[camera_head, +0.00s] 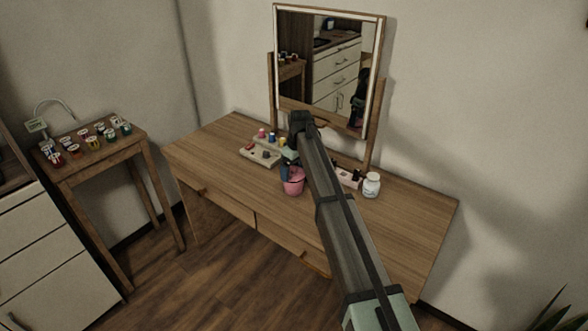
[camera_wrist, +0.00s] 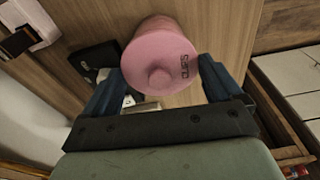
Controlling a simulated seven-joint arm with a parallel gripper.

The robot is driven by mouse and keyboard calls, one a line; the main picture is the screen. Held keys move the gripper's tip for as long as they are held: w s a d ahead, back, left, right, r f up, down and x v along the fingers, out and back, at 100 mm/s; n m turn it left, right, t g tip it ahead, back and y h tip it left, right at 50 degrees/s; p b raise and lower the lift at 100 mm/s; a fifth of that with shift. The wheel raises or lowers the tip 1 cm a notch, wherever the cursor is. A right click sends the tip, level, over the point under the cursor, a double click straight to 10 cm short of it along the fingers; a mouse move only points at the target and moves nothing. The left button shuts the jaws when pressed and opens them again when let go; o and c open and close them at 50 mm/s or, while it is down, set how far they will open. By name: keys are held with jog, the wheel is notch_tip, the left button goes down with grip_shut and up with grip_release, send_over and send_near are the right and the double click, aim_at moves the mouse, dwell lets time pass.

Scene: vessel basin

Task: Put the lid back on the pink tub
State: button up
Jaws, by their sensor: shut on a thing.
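The pink tub (camera_head: 293,187) stands on the wooden dressing table, in front of the mirror. In the wrist view its tapering side (camera_wrist: 152,24) shows behind the pink lid. The round lid (camera_wrist: 160,62) has a small knob and dark lettering, with its top facing the wrist camera. My gripper (camera_wrist: 160,70) has its two blue fingers at opposite sides of the lid and is shut on it. In the head view my gripper (camera_head: 289,164) is right at the top of the tub. The lid lies over the tub's mouth; I cannot tell whether it is fully seated.
A pale tray (camera_head: 261,157) with small coloured items is left of the tub. A white jar (camera_head: 371,185) stands to the right, near a pale holder (camera_head: 348,178) with dark items. The mirror (camera_head: 327,70) rises behind. The table's right end is clear.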

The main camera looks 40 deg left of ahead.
jog(key=o, duration=0.7)
jog(key=shift+r, duration=0.2)
jog(key=shift+r, duration=3.3)
grip_shut()
jog(key=shift+f, duration=2.55)
